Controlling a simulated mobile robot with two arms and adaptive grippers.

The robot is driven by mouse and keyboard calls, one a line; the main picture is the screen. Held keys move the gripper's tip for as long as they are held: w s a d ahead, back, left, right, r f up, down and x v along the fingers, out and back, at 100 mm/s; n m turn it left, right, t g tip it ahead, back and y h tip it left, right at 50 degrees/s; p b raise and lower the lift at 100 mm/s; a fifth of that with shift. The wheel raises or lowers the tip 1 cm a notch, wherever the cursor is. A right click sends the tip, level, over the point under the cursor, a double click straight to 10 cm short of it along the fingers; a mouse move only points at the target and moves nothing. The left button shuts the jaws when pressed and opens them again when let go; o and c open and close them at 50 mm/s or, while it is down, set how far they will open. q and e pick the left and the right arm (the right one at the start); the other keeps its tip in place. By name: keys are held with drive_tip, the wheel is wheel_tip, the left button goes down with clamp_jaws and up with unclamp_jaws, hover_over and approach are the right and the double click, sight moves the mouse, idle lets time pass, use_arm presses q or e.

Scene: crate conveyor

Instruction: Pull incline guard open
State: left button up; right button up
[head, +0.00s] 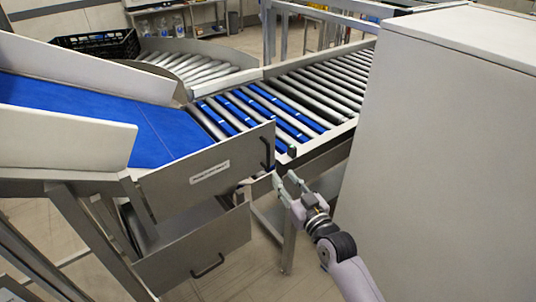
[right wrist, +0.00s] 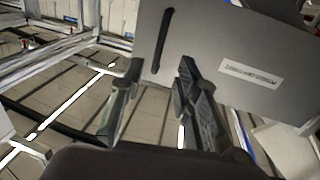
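The incline guard (head: 232,178) is a grey panel with a white label, at the side of the blue incline belt (head: 170,130). Its dark upright handle (head: 265,153) is near the panel's right end. In the right wrist view the guard (right wrist: 215,35) fills the upper right, with the handle (right wrist: 162,40) just beyond the fingers. My right gripper (head: 282,180) is open and empty, a little right of and below the handle in the head view. In the right wrist view the fingers (right wrist: 156,72) are apart, and the handle appears between their tips. My left gripper is not in view.
A second grey panel (head: 190,255) with a dark handle (head: 208,266) sits below the guard. A roller conveyor (head: 320,85) runs behind. A large grey cabinet (head: 450,130) stands close on the right. A black crate (head: 98,44) is at the back left.

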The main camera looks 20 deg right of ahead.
sight(269, 158)
drive_tip(key=w, duration=0.3)
drive_tip(key=w+a+p, duration=0.1)
drive_tip(key=w, duration=0.7)
drive_tip(key=shift+a, duration=0.35)
drive_tip(key=shift+c, duration=0.2)
clamp_jaws()
